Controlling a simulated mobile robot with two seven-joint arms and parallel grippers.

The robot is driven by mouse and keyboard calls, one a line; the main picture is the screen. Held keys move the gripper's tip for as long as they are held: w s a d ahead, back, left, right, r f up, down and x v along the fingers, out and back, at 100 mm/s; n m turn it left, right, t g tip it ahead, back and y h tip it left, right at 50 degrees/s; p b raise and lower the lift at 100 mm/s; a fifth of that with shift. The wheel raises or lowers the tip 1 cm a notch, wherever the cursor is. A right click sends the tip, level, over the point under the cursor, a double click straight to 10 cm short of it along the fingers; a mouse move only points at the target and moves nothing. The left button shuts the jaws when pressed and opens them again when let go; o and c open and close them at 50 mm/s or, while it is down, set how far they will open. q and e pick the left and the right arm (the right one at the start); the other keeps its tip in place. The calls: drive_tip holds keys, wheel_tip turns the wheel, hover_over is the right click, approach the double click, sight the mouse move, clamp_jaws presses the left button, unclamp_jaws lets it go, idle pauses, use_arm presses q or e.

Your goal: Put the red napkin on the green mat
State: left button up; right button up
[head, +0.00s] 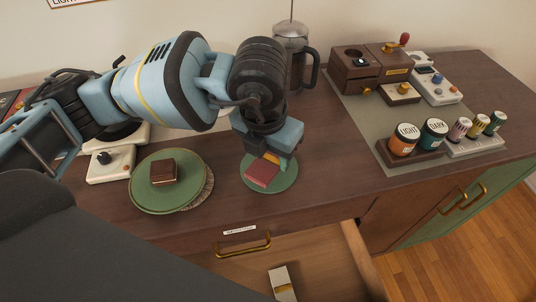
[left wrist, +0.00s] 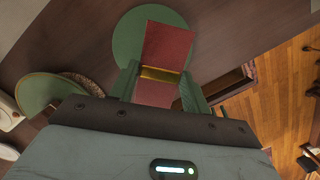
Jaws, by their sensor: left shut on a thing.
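The red napkin (head: 262,172) is a folded red piece with a yellow band, which shows in the left wrist view (left wrist: 166,46). My left gripper (head: 274,160) is shut on it, with a green fingertip on each side of the band in the left wrist view (left wrist: 160,82). The round green mat (head: 287,182) lies on the brown counter directly under the napkin. The mat also shows behind the napkin in the left wrist view (left wrist: 126,42). I cannot tell whether the napkin touches the mat. My right gripper is not in view.
A green plate (head: 147,197) with a brown block (head: 163,172) stands to the left. A French press (head: 292,50) is behind my gripper. Jars (head: 404,140) and wooden boxes (head: 360,70) stand right. An open drawer (head: 330,265) juts out below the counter.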

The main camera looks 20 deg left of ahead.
sight(267, 153)
use_arm(q)
drive_tip(key=shift+w+a+f, duration=0.1)
drive_tip(key=shift+w+a, duration=0.45)
drive_tip(key=shift+w, duration=0.3)
drive_tip(key=shift+f, duration=1.75)
drive_tip(key=shift+f, duration=0.1)
drive_tip(key=shift+f, duration=0.1)
drive_tip(key=o, duration=1)
drive_tip(key=shift+c, duration=0.2)
drive_tip(key=r, duration=0.4)
drive_tip(key=s+r, duration=0.1)
drive_tip(key=r, duration=0.3)
drive_tip(key=r+p, duration=0.1)
drive_tip(key=r, duration=0.3)
drive_tip(key=shift+s+a+r, duration=0.15)
drive_tip(key=shift+s, duration=0.25)
